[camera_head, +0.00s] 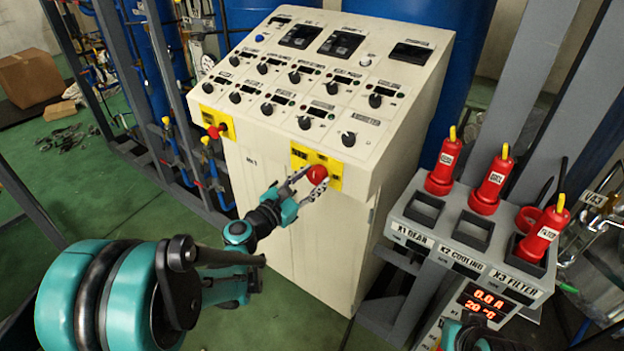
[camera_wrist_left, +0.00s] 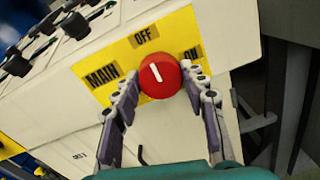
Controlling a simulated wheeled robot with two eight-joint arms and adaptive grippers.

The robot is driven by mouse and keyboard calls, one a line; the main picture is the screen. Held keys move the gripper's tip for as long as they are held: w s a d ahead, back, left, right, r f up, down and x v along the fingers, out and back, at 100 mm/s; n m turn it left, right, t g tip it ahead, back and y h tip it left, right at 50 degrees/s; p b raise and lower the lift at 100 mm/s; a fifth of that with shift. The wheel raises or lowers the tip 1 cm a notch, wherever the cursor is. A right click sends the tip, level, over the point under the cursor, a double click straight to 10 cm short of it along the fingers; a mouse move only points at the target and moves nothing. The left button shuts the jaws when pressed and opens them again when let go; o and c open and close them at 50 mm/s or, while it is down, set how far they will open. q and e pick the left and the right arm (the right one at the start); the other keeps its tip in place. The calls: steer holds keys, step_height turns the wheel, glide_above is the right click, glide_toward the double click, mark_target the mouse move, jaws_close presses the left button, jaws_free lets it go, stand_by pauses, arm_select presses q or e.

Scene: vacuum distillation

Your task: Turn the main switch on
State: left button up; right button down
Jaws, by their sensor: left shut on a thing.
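The main switch is a red round knob (camera_head: 317,174) on a yellow plate (camera_head: 333,183) at the lower front edge of the cream control console. In the left wrist view the knob (camera_wrist_left: 160,75) has a short white mark pointing up and slightly left, towards the OFF label (camera_wrist_left: 142,37). The ON label (camera_wrist_left: 193,53) is to its right and the MAIN label (camera_wrist_left: 102,76) to its left. My left gripper (camera_head: 307,182) is shut on the knob, one finger on each side. A teal and dark part of my right arm shows at the bottom edge; its fingers cannot be made out.
The console (camera_head: 300,90) carries several black knobs and small displays. A second red knob (camera_head: 216,131) is on its left front. Blue tanks stand behind. Green floor (camera_head: 110,180) is open at left.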

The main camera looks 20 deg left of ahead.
arm_select(q)
steer(key=m, duration=0.4)
steer(key=shift+m, duration=0.3)
steer(key=m, duration=0.8)
steer(key=shift+m, duration=0.4)
steer(key=shift+m+y, duration=0.4)
steer(key=shift+m, duration=1.4)
steer(key=o, duration=1.2)
steer(key=shift+d, duration=0.1)
steer(key=shift+c, duration=0.2)
